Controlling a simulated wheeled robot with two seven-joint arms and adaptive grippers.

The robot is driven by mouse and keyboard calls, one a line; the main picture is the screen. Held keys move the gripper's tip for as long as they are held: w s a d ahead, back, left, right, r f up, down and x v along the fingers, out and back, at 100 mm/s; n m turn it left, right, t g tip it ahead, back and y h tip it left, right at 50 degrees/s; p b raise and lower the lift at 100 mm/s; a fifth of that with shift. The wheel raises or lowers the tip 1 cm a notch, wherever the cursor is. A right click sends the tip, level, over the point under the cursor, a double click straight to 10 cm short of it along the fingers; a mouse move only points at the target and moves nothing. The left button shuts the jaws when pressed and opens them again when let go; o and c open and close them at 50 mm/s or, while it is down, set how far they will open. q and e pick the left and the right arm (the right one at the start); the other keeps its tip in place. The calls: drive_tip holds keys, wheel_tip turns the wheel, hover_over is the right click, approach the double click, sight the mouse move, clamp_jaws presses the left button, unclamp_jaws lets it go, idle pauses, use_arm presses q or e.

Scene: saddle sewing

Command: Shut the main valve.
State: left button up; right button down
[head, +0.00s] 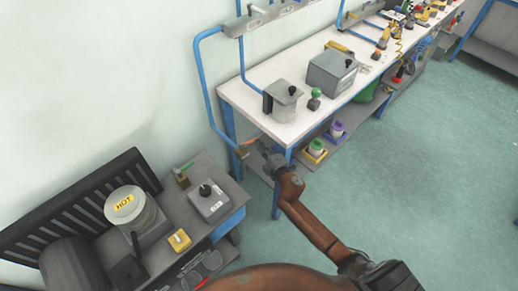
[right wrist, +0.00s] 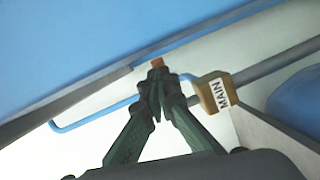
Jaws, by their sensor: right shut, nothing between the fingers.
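The main valve is a brass block (right wrist: 213,93) with a white "MAIN" label, on a grey pipe in the right wrist view. In the head view the brass block (head: 242,152) sits at the lower end of the blue pipe, beside the white bench's near corner. A small orange piece (right wrist: 157,62), perhaps the handle's end, shows just beyond my fingertips; contact is unclear. My right gripper (head: 262,147) is beside the valve. Its fingers (right wrist: 157,75) are closed together and empty, left of the brass block in the wrist view. My left gripper is not in view.
The white bench (head: 262,92) and its blue leg (head: 277,198) stand close to my right arm. A low grey cabinet (head: 225,205) with a "HOT" pot (head: 125,204) is at the lower left. The green floor on the right is clear.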

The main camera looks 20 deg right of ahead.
drive_tip(key=shift+w+d, duration=0.25)
drive_tip(key=shift+w, duration=0.45)
drive_tip(key=shift+w+d, duration=0.25)
drive_tip(key=shift+w, duration=0.55)
drive_tip(key=s+r, duration=0.1)
drive_tip(key=s, duration=1.1)
drive_tip(key=shift+d+r, duration=0.35)
drive_tip(key=shift+d, duration=0.05)
